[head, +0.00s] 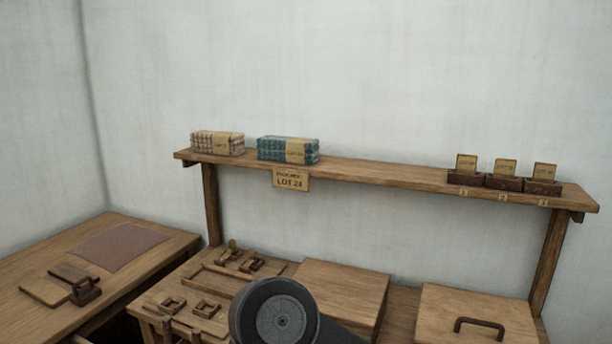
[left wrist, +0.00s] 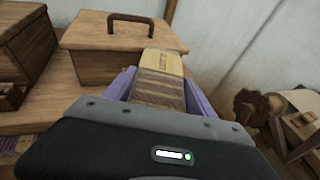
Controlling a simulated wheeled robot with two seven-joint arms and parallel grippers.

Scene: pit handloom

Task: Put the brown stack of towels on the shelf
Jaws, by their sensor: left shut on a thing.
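The brown stack of towels (left wrist: 158,90), striped brown and tan with a pale paper band, sits between the purple fingers of my left gripper (left wrist: 160,84) in the left wrist view. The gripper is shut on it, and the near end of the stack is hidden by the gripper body. The wooden shelf (head: 390,175) runs along the back wall in the head view. A beige striped stack (head: 217,143) and a teal stack (head: 288,150) stand on its left half. Neither gripper shows in the head view.
A LOT 24 sign (head: 290,180) hangs from the shelf front. Three small dark boxes with cards (head: 503,181) stand at the shelf's right end. The shelf between them and the teal stack is bare. Below are a handled box (head: 475,315) and a plain wooden box (head: 340,290).

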